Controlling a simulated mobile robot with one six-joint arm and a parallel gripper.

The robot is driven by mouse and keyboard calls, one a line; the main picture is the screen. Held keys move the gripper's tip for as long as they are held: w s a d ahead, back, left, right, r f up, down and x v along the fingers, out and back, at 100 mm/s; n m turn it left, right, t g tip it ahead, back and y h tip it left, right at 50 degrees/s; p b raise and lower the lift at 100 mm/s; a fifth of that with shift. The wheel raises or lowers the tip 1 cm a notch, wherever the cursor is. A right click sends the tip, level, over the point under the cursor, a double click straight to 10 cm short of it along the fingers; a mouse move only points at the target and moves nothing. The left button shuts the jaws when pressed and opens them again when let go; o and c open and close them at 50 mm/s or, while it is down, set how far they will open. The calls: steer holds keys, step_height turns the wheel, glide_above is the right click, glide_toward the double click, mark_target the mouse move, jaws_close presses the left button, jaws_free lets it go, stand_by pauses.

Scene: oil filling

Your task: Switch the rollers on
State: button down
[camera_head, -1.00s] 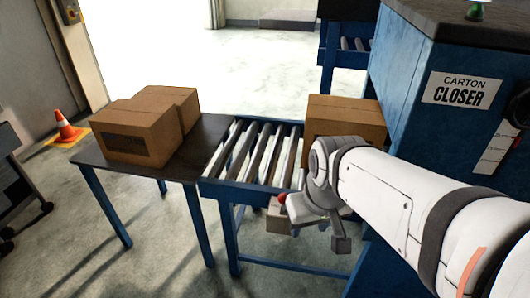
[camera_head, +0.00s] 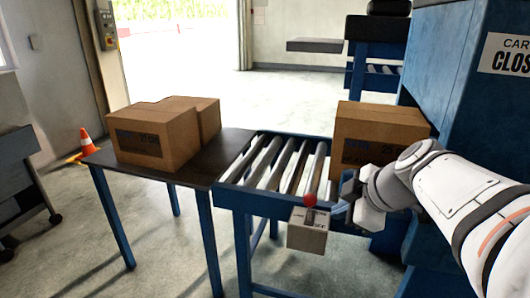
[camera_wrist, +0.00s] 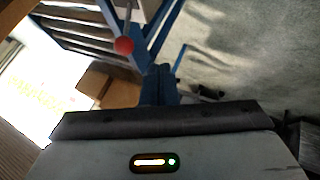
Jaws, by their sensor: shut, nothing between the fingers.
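The roller conveyor (camera_head: 268,163) has bare metal rollers in a blue frame. A small pale control box (camera_head: 307,239) is fixed to its front, with a red-knobbed lever (camera_head: 310,200) at its top. The red knob (camera_wrist: 124,45) also shows in the wrist view, on a thin stem. My gripper (camera_head: 342,206) is shut and empty, just right of the lever in the head view. The dark blue fingers (camera_wrist: 158,82) show in the wrist view, below and right of the knob, apart from it in the picture. I cannot tell the exact gap in depth.
A carton (camera_head: 378,137) sits at the conveyor's right end, beside the blue carton closer (camera_head: 455,90). Cartons (camera_head: 160,137) stand on the dark table (camera_head: 225,144) at left. An orange cone (camera_head: 86,142) is on the floor at far left.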

steer(key=w+a+f+b, duration=0.1)
steer(key=w+a+f, duration=0.1)
steer(key=w+f, duration=0.4)
steer(key=w, duration=0.3)
steer(key=shift+w+a+f, duration=0.15)
steer(key=shift+a+f, duration=0.1)
steer(key=shift+f, duration=0.1)
steer(key=shift+w+r, duration=0.1)
